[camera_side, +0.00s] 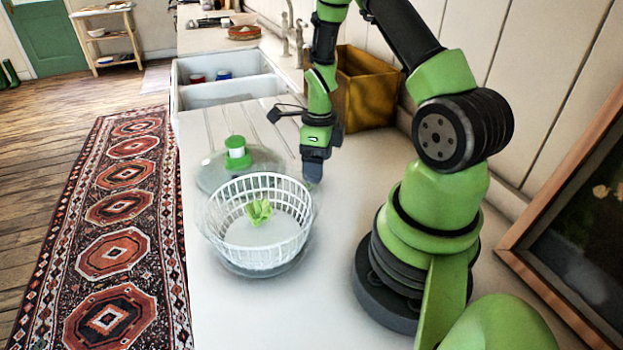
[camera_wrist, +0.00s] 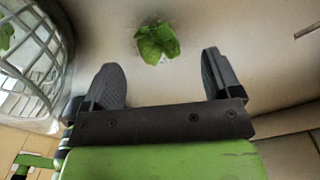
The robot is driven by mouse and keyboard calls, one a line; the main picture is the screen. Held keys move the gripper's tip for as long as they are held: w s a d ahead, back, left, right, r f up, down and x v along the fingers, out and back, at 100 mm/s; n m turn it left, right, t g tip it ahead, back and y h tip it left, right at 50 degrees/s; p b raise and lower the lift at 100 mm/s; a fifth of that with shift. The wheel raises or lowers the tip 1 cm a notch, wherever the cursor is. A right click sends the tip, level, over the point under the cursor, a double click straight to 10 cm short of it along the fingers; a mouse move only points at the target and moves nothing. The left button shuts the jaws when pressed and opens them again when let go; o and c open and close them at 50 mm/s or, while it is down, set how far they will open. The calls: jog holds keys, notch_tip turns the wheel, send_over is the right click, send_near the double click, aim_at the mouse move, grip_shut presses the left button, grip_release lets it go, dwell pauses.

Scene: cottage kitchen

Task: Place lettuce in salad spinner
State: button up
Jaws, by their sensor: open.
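The salad spinner (camera_side: 290,235) is a white slatted basket in a clear bowl on the counter. One light green lettuce piece (camera_side: 258,212) lies inside the basket. Another lettuce piece (camera_wrist: 157,43) lies on the counter, just beyond the gap between my fingertips in the wrist view. In the side view my gripper hides nearly all of it. My gripper (camera_side: 313,178) is open and points down, to the right of and behind the basket. In the wrist view my gripper (camera_wrist: 165,78) has its fingers spread with nothing between them. The basket's slatted wall (camera_wrist: 40,65) is at the left there.
The clear spinner lid (camera_side: 215,178) with a green knob lies behind the basket. A yellow-brown box (camera_side: 365,90) stands behind my gripper by the wall. A double sink (camera_side: 225,75) is farther back. A wooden frame (camera_side: 560,180) leans at the right. The counter front is clear.

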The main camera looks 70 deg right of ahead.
jog(key=f, duration=0.4)
jog(key=shift+w+a, duration=0.15)
jog(key=shift+a, duration=0.1)
jog(key=c, duration=0.7)
jog(key=shift+o, duration=0.2)
jog(key=shift+r, duration=0.1)
